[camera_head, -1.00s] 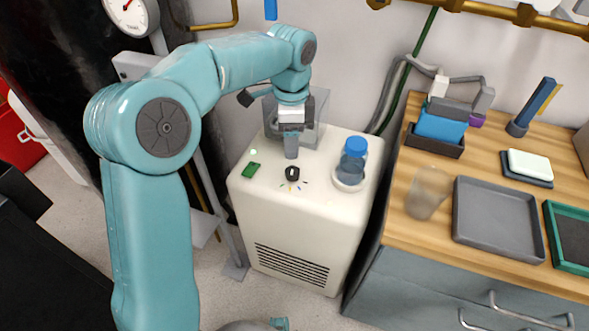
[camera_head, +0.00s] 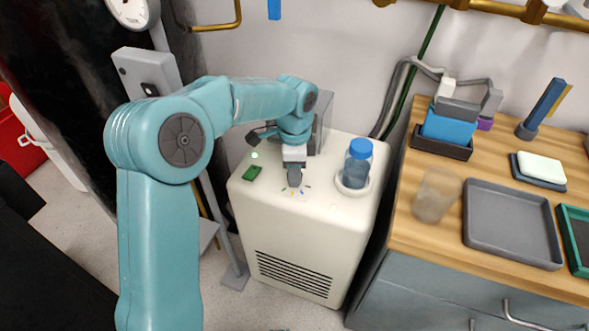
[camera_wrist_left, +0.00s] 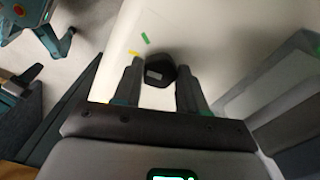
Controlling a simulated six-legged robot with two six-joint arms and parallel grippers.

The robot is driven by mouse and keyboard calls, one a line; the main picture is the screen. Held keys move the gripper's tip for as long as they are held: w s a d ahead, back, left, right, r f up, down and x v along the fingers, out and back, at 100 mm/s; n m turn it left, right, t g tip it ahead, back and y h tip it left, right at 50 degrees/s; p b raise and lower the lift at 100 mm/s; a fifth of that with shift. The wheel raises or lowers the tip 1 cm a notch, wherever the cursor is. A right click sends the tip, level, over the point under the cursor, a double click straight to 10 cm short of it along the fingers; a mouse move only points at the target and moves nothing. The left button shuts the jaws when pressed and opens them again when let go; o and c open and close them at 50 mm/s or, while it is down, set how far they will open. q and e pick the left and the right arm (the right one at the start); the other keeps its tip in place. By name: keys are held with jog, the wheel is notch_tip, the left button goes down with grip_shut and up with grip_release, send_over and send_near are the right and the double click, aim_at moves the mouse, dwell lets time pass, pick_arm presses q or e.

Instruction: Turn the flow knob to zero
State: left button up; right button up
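The flow knob (camera_wrist_left: 160,70) is a small dark knob with a pale mark, on the cream top of the white cabinet (camera_head: 300,232). In the wrist view it lies between the two fingertips of my left gripper (camera_wrist_left: 160,68), with a finger close on each side. The fingers look open with slim gaps; firm contact does not show. In the head view my left gripper (camera_head: 294,178) points down over the knob and hides it. Small coloured marks (camera_head: 292,192) show around its spot. My right gripper is not in view.
A wooden bench (camera_head: 420,238) with trays is at the right.

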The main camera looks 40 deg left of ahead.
pick_arm(q)
jog(key=shift+c, duration=1.1)
jog(key=shift+r+n, duration=0.1)
jog(key=shift+n, duration=0.2)
jog(key=shift+n+p, duration=0.85)
jog(key=shift+n, duration=0.05)
jog(key=n+p, duration=0.1)
jog(key=n, duration=0.3)
jog(key=shift+p, duration=0.4)
jog(key=n+p, duration=0.1)
jog(key=n, duration=0.4)
jog(key=shift+n, duration=2.2)
jog(key=o, duration=1.1)
jog(key=shift+c, duration=0.2)
